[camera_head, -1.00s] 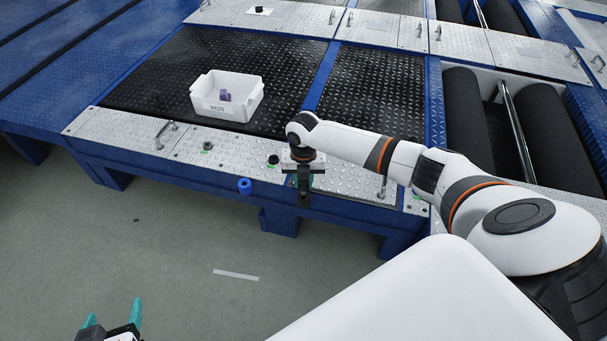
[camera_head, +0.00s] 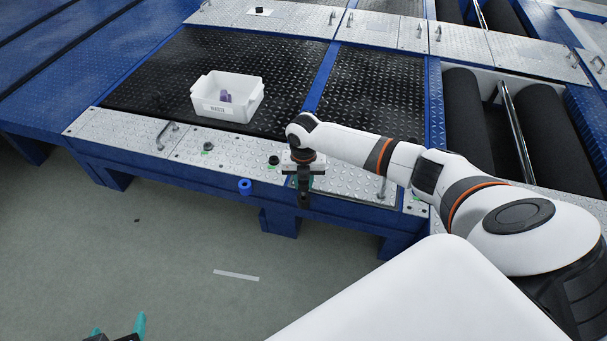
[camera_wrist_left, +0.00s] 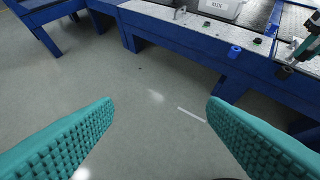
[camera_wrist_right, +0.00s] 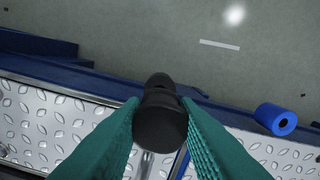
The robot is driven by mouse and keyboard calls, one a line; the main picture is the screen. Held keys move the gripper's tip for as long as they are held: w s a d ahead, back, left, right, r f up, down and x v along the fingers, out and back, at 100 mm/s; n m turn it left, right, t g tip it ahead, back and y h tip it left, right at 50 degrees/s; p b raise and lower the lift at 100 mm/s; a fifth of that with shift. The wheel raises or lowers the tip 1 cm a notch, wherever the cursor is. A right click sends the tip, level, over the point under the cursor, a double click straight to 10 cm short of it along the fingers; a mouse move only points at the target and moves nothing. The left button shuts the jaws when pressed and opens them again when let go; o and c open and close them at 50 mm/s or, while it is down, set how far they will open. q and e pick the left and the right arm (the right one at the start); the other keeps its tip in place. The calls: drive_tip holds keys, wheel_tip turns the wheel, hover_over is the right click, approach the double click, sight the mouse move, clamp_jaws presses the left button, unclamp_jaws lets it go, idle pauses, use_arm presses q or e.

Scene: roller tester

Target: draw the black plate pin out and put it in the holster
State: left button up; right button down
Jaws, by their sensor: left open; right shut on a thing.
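My right gripper (camera_head: 304,184) is at the front edge of the machine, pointing down. In the right wrist view its teal fingers are shut on a black plate pin (camera_wrist_right: 160,122) with a round head. A dark, rounded part (camera_wrist_right: 160,82) shows just beyond the pin. In the left wrist view a black cylinder (camera_wrist_left: 284,72), which looks like a holster, sits on the blue rail just below the right gripper. I cannot tell whether the pin is inside it. A blue holster (camera_head: 245,186) is on the rail to the left. My left gripper (camera_wrist_left: 160,115) is open and empty above the floor.
A white waste bin (camera_head: 222,108) with purple pieces stands on the black deck. A black knob (camera_head: 273,160) sits on the silver plate (camera_head: 232,150), left of my right gripper. Metal handles rise from the plates.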

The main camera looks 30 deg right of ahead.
sight(304, 195)
idle(0.3)
use_arm(q)
drive_tip(key=shift+s+a+f+g+p, duration=0.2)
drive_tip(key=shift+s+f+g, duration=0.2)
drive_tip(key=shift+s, duration=0.15)
drive_tip(key=shift+s+a+f+g+p, duration=0.15)
drive_tip(key=shift+s+f+g, duration=0.15)
drive_tip(key=shift+s+g, duration=0.15)
drive_tip(key=shift+w+r, duration=0.1)
use_arm(e)
drive_tip(key=shift+f, duration=0.1)
drive_tip(key=shift+f+b, duration=0.35)
drive_tip(key=shift+f, duration=0.05)
use_arm(q)
drive_tip(key=w+d+r+t, duration=0.2)
drive_tip(key=w+r+t, duration=0.1)
drive_tip(key=w+t, duration=0.1)
drive_tip(key=shift+w+r+h+b, duration=0.25)
drive_tip(key=shift+r+h+b, duration=0.15)
drive_tip(key=shift+b, duration=0.05)
use_arm(e)
drive_tip(key=shift+f, duration=0.8)
